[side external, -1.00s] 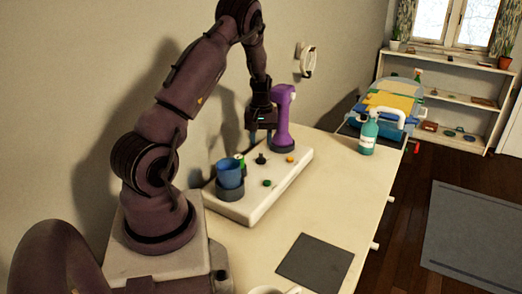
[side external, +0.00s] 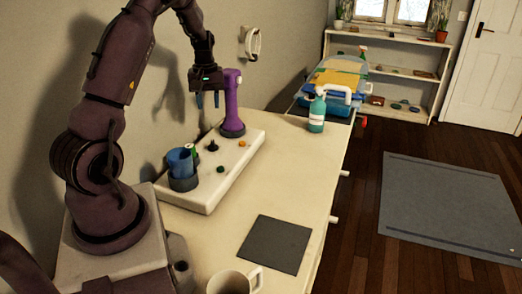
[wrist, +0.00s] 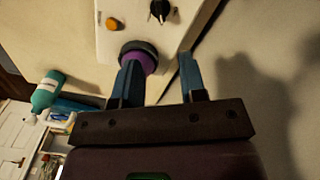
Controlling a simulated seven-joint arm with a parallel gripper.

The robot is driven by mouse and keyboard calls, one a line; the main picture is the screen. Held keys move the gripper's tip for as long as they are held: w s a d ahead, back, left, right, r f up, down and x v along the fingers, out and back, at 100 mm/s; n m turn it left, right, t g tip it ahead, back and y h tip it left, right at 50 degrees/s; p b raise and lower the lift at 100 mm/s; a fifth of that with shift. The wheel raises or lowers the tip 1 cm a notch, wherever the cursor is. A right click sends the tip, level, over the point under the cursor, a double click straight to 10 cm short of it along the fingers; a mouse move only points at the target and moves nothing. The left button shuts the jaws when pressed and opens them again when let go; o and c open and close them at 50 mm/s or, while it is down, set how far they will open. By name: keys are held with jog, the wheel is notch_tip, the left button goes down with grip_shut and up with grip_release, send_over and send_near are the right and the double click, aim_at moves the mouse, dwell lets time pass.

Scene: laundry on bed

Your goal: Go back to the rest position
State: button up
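My gripper (side external: 208,101) is open and empty. Its two blue fingers hang apart in the air just left of the purple upright object (side external: 232,105) in the side view. That object stands upright at the far end of the white board (side external: 205,199). In the wrist view my gripper (wrist: 157,72) shows its fingers apart, with nothing held between them. The purple object (wrist: 139,62) and its dark round base lie beyond the left finger, which partly hides them. My arm is bent, with its upper part cut off by the top of the side view.
A blue cup (side external: 181,161) sits in a dark holder on the board. A teal bottle (side external: 317,112) stands near the table's far end, before a basket of laundry (side external: 338,80). A dark mat (side external: 275,245) and white mug (side external: 232,282) are near the front. The wall is close on the left.

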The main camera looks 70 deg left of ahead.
jog(key=s+d+r+m+t, duration=0.2)
jog(key=d+r+m, duration=0.3)
jog(key=d, duration=0.7)
jog(key=s+d+r+m+t, duration=0.1)
jog(key=d+r+m, duration=0.4)
jog(key=d, duration=0.7)
jog(key=s+d+r+m+t, duration=0.2)
jog(key=s+d+r+m, duration=0.2)
jog(key=d, duration=0.8)
notch_tip(320, 180, up, 2)
jog(key=shift+d+r+m+t, duration=0.15)
jog(key=shift+r+m+t, duration=0.15)
jog(key=shift+m, duration=0.2)
